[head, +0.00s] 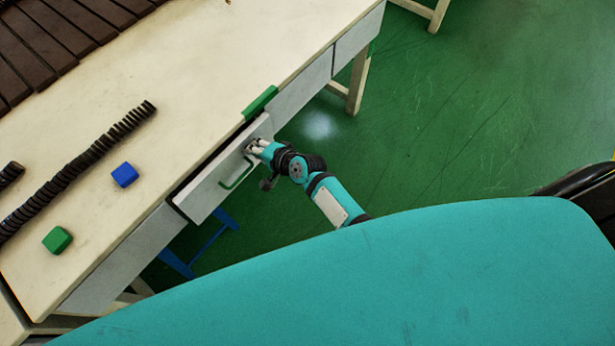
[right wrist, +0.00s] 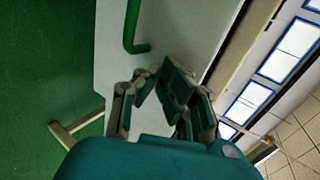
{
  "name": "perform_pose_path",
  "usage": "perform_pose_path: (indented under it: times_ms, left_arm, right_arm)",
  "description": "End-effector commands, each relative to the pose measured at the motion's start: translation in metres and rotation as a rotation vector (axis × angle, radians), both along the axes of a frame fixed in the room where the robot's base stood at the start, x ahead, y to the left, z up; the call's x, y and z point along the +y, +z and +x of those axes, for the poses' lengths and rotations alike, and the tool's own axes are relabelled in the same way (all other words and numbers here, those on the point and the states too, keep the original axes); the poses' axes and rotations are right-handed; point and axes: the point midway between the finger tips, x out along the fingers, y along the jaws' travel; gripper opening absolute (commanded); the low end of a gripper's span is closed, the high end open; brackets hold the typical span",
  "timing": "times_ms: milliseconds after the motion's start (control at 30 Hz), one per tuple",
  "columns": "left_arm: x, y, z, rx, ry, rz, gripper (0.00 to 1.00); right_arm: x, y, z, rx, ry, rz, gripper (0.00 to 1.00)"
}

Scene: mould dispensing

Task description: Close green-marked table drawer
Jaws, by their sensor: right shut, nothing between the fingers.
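The white drawer front (head: 207,192) stands slightly out from the table, with a dark gap along its top edge. Its green bar handle (head: 236,174) is on the front face. A green marker (head: 261,102) sits on the table edge above the drawer. My right gripper (head: 252,148) is shut and empty, its fingertips at the drawer front beside the handle's right end; I cannot tell whether they touch. In the right wrist view the fingers (right wrist: 155,78) are close to the white front (right wrist: 110,60) and the green handle (right wrist: 131,30). My left gripper is not in view.
The pale table (head: 190,70) holds a blue block (head: 125,175), a green block (head: 57,240), a dark ribbed strip (head: 85,162) and brown slats (head: 50,40). Blue legs (head: 205,243) show below the drawer. Green floor (head: 450,110) is clear to the right.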

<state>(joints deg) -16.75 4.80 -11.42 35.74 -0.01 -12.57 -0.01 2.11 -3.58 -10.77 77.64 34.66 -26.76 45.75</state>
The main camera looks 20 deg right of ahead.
Motion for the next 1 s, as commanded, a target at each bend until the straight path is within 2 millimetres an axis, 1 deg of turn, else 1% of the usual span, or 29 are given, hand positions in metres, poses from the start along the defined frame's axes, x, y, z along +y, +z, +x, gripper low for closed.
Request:
perform_pose_path:
  times_ms: [133, 333, 433, 767, 1000]
  left_arm:
    - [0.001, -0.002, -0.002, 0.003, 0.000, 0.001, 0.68]
    - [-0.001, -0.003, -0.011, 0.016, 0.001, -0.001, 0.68]
    - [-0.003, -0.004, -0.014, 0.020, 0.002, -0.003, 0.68]
    - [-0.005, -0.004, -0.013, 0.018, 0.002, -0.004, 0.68]
    - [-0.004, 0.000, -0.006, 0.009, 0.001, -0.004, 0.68]
  right_arm:
    - [0.007, 0.000, 0.012, -0.001, 0.000, 0.001, 0.00]
    - [0.011, 0.000, 0.021, 0.000, -0.001, 0.000, 0.00]
    - [0.012, 0.000, 0.022, 0.000, -0.001, 0.000, 0.00]
    - [0.013, 0.000, 0.023, -0.001, -0.001, 0.000, 0.00]
    - [0.013, 0.001, 0.020, -0.001, 0.000, 0.001, 0.00]
